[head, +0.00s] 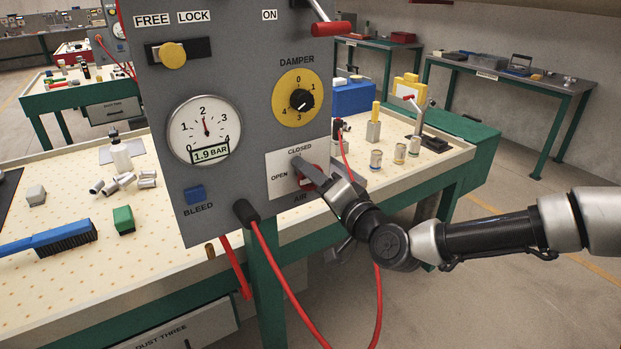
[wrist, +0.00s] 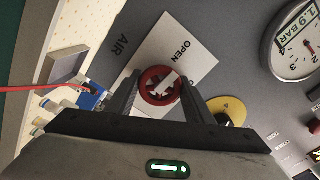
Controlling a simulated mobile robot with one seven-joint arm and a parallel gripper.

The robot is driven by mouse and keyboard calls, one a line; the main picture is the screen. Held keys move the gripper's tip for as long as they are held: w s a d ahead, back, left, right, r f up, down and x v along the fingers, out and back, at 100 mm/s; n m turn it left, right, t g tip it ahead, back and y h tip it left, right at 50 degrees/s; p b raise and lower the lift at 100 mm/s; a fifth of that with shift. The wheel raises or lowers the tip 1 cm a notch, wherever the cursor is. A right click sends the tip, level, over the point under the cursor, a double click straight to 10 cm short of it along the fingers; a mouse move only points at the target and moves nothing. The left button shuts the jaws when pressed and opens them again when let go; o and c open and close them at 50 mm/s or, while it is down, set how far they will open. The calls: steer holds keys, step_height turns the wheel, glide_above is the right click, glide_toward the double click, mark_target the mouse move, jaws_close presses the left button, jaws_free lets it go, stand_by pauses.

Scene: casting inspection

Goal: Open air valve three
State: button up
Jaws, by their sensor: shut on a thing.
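The air valve is a red round knob (head: 308,178) on a white plate (head: 281,187) low on the grey panel. The plate reads CLOSED at the top, OPEN at the left and AIR below. My gripper (head: 322,178) reaches it from the right and partly hides it. In the wrist view, the red knob (wrist: 160,86) with a pale bar across it sits between the two dark fingers of my gripper (wrist: 160,92), which is shut on it. I cannot tell for sure which label the knob points to.
The gauge (head: 204,130) on the panel reads 1.9 BAR. A damper dial (head: 299,97) is above the valve, a blue bleed button (head: 195,194) to the left. A red hose (head: 287,293) hangs in front. Metal parts stand on the bench (head: 436,159) behind. A drawer (head: 187,328) reads DUST THREE.

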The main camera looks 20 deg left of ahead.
steer(key=shift+n, duration=0.4)
steer(key=o, duration=1)
steer(key=shift+o, duration=0.2)
steer(key=shift+d, duration=0.1)
steer(key=p+v, duration=1.7)
steer(key=shift+s, duration=0.2)
